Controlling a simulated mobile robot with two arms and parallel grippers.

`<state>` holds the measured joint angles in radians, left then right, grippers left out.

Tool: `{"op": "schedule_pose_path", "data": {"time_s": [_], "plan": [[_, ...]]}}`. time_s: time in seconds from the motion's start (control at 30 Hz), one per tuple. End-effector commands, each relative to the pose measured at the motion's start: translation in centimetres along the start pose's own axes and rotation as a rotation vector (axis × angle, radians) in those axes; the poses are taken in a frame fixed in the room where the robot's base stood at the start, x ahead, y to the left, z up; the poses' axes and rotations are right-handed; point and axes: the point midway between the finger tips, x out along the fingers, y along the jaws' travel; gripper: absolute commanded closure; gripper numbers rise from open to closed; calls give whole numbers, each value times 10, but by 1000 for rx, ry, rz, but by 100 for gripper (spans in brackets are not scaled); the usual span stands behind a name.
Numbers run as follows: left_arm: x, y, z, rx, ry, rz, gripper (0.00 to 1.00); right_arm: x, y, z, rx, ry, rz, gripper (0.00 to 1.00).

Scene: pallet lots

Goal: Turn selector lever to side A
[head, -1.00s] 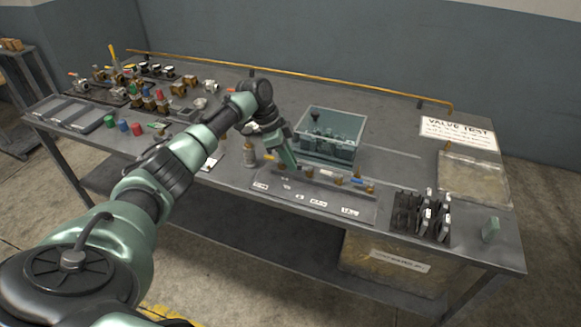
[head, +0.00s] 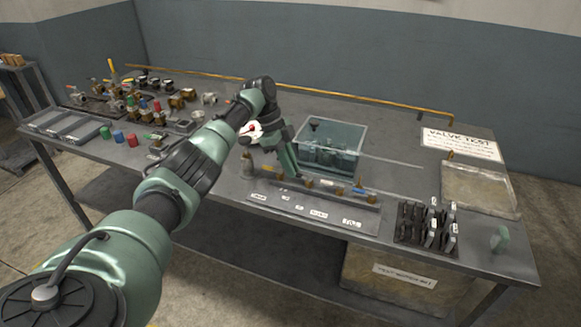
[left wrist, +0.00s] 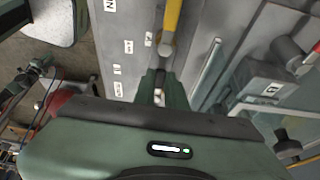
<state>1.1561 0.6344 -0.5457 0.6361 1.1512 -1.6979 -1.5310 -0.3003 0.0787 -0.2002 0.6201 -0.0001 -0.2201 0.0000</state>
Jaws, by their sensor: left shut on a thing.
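A valve manifold with brass fittings and coloured levers stands on a labelled grey panel (head: 300,204) along the bench's front edge. In the left wrist view, my gripper (left wrist: 158,88) is shut on a small part, likely the selector lever, mostly hidden by the fingers. My right gripper cannot be made out.
A teal bin (head: 333,142) stands just behind the manifold. A black rack (head: 425,228) of dark tags is to the right, near a green block (head: 500,240). A small metal bottle (head: 246,165) stands left of the manifold. Several valves (head: 130,100) crowd the left end.

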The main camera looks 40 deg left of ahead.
Motion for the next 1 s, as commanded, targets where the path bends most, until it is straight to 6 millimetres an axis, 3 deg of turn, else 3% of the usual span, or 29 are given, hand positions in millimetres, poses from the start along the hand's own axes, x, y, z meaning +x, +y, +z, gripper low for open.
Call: {"op": "schedule_pose_path", "data": {"time_s": [0.07,0.1,0.17,0.57,1.0], "plan": [[-1,-1,-1,3,0,-3,100,0,0,0,0,0,0,64],[-1,-1,-1,3,0,-3,82,0,0,0,0,0,0,64],[-1,-1,-1,3,0,-3,66,0,0,0,0,0,0,64],[-6,-1,0,1,0,-4,66,2,0,0,0,0,0,64],[-72,-1,-1,2,0,-5,66,11,0,1,0,0,1,64]]}}
